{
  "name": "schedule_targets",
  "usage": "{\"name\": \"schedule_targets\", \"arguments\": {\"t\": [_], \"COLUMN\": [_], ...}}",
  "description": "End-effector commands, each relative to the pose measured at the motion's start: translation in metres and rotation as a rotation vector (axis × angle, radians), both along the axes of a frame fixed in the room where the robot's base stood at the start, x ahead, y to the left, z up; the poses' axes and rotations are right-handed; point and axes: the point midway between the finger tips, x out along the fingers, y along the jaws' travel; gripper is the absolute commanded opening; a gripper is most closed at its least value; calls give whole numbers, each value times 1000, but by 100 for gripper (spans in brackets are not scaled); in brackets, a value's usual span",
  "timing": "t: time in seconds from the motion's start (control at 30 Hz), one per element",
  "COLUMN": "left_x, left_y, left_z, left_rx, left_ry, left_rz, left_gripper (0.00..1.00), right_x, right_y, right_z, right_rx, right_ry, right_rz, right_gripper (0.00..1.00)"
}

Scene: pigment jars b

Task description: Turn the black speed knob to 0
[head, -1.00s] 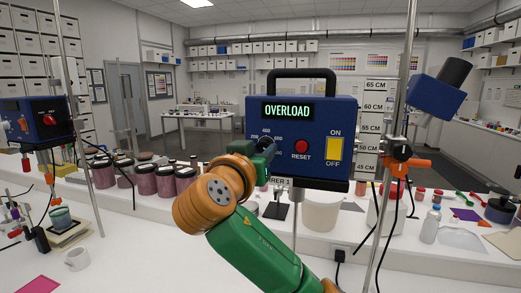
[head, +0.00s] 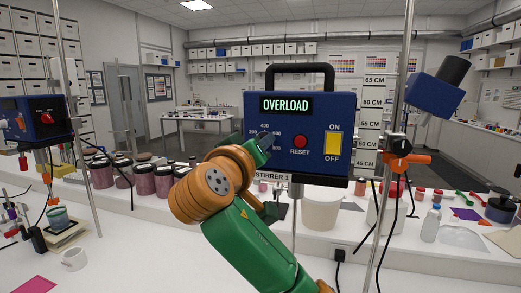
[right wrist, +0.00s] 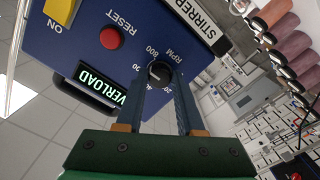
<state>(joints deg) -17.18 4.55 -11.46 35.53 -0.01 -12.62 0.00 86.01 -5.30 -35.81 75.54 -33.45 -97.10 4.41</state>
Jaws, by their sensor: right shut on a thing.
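The blue stirrer box (head: 312,110) faces me, with OVERLOAD lit on its display (head: 286,105). Its black speed knob (right wrist: 159,71) shows in the right wrist view, between the two fingers of my right gripper (right wrist: 160,80). The gripper is shut on the knob. In the head view my right gripper (head: 262,150) is at the lower left of the box face, and it hides most of the knob and part of the dial numbers. I cannot tell which number the knob points to. My left gripper is not in view.
A red RESET button (head: 301,142) and a yellow ON/OFF switch (head: 333,144) are right of the knob. A metal stand rod (head: 397,90) with an orange clamp rises right of the box. A white beaker (head: 321,210) stands below. Several pigment jars (head: 144,180) stand at left.

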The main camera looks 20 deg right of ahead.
Motion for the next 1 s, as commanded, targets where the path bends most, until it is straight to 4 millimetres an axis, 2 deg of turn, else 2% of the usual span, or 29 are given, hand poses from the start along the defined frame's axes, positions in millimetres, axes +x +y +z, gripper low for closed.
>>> {"name": "schedule_targets", "arguments": {"t": [1.0], "left_x": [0], "left_y": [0], "left_z": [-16], "left_rx": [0], "left_ry": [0], "left_rz": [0], "left_gripper": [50], "right_x": [0], "right_y": [1], "right_z": [2], "right_rx": [-799], "right_ry": [530], "right_rz": [4], "right_gripper": [0]}}
